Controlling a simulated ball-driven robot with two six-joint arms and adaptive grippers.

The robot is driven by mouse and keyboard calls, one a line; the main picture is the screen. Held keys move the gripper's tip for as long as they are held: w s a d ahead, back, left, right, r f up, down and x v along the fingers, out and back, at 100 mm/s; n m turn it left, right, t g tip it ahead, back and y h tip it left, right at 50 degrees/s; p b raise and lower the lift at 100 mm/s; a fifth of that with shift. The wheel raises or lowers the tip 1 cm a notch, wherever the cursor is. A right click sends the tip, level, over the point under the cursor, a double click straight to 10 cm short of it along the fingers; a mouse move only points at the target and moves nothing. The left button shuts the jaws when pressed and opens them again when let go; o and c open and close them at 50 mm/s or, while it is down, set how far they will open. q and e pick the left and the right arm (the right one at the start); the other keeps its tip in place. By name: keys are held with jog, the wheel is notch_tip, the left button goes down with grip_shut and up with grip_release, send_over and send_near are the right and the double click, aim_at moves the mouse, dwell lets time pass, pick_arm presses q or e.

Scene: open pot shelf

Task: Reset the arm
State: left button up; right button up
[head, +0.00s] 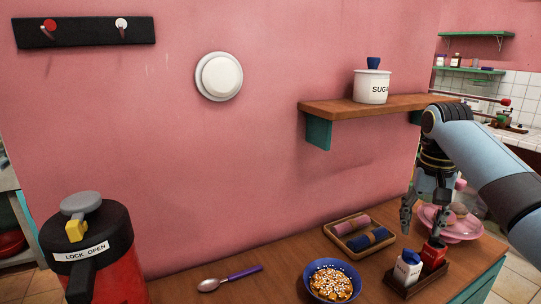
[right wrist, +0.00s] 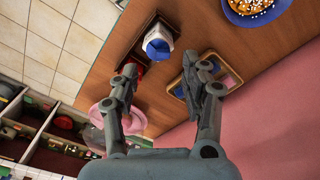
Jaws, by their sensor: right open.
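My right arm comes in from the right in the head view. Its gripper (head: 421,222) points down over the right part of the wooden counter, with its fingers apart and nothing between them. In the head view one finger overlaps the red shaker (head: 433,254); I cannot tell whether they touch. In the right wrist view the open gripper (right wrist: 167,78) has a fingertip close to the red shaker (right wrist: 134,68). The white shaker (head: 407,268) with the blue top stands beside the red one in a dark wooden holder (head: 418,284). My left gripper is not in view.
A pink dish (head: 462,230) stands behind the gripper. A wooden tray (head: 340,229) with rolled cloths, a blue bowl (head: 331,264) of food and a spoon (head: 230,278) lie to the left. A shelf (head: 345,107) bears a sugar pot (head: 372,88) near my forearm.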

jog(key=s+a+f+n+t, duration=0.15)
jog(key=s+f, duration=0.25)
jog(key=s, duration=0.5)
jog(key=s+a+f+n, duration=0.2)
jog(key=s+a+f, duration=0.15)
jog(key=s, duration=0.45)
jog(key=s+a+r+n+t, duration=0.1)
jog(key=s+a+r, duration=0.1)
jog(key=s, duration=0.6)
jog(key=s+a+r+n+t, duration=0.1)
jog(key=s+r+n, duration=0.1)
jog(key=s, duration=0.6)
notch_tip(320, 180, down, 32)
jog(key=d+g+b, duration=0.1)
jog(key=d+b, duration=0.1)
jog(key=b, duration=0.6)
jog(key=s+f+g+b, duration=0.1)
jog(key=s+f+b, duration=0.3)
jog(key=s+f, duration=0.6)
jog(key=s+d+f+g+b, duration=0.1)
jog(key=s+f+b, duration=0.3)
jog(key=s+f, duration=0.6)
notch_tip(320, 180, down, 6)
jog(key=shift+s+d+f+m+h, duration=0.15)
jog(key=shift+d+f+m+h, duration=0.15)
jog(key=shift+m, duration=0.15)
